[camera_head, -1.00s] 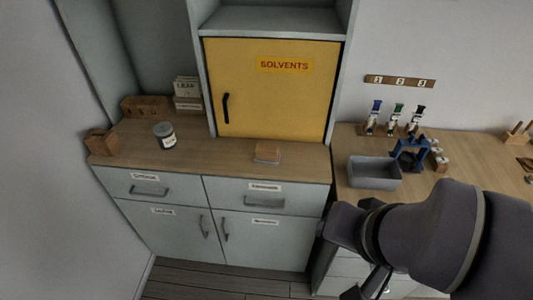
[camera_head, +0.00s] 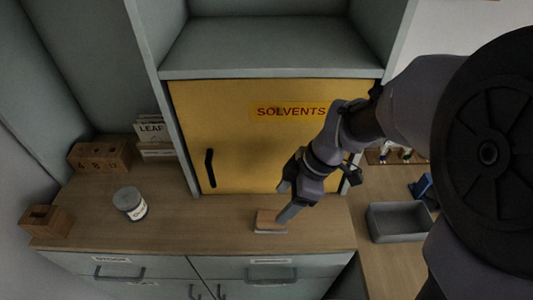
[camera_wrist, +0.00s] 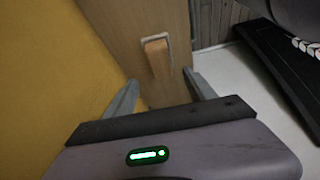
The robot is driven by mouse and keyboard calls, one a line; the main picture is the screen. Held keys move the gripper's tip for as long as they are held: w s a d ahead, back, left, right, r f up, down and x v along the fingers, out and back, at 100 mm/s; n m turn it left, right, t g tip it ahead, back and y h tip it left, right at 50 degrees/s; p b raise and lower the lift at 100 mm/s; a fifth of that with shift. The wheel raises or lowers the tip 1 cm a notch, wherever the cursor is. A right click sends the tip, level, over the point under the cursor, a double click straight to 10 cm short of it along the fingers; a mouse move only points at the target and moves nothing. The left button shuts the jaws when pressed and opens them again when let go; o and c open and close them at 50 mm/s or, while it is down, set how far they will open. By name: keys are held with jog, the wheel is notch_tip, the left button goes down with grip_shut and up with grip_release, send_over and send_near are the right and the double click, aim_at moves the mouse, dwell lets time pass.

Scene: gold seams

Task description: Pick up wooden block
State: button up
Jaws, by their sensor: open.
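The wooden block (camera_head: 268,217) lies on the wooden counter in front of the yellow cabinet door, with a pale layer along its underside. In the wrist view the block (camera_wrist: 157,57) shows beyond and between my two fingers, apart from both. My gripper (camera_head: 285,202) is open and empty, just above and beside the block in the head view. One finger overlaps the block's right end in that view; I cannot tell whether they touch. The gripper's fingers also show in the wrist view (camera_wrist: 163,93), spread wide.
The yellow "SOLVENTS" door (camera_head: 240,140) stands close behind the block. A labelled grey jar (camera_head: 130,204), a drilled wooden block (camera_head: 98,156) and another wooden holder (camera_head: 46,221) stand at left. A grey bin (camera_head: 398,222) is at right. The counter left of the block is clear.

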aim_at(272, 216)
jog(key=b+x, duration=0.3)
jog(key=x, duration=0.5)
jog(key=shift+s+f, duration=0.1)
jog(key=shift+f, duration=0.3)
jog(key=shift+d+r, duration=0.1)
jog(key=shift+r, duration=0.05)
jog(key=shift+c, duration=0.6)
jog(key=c, duration=1.1)
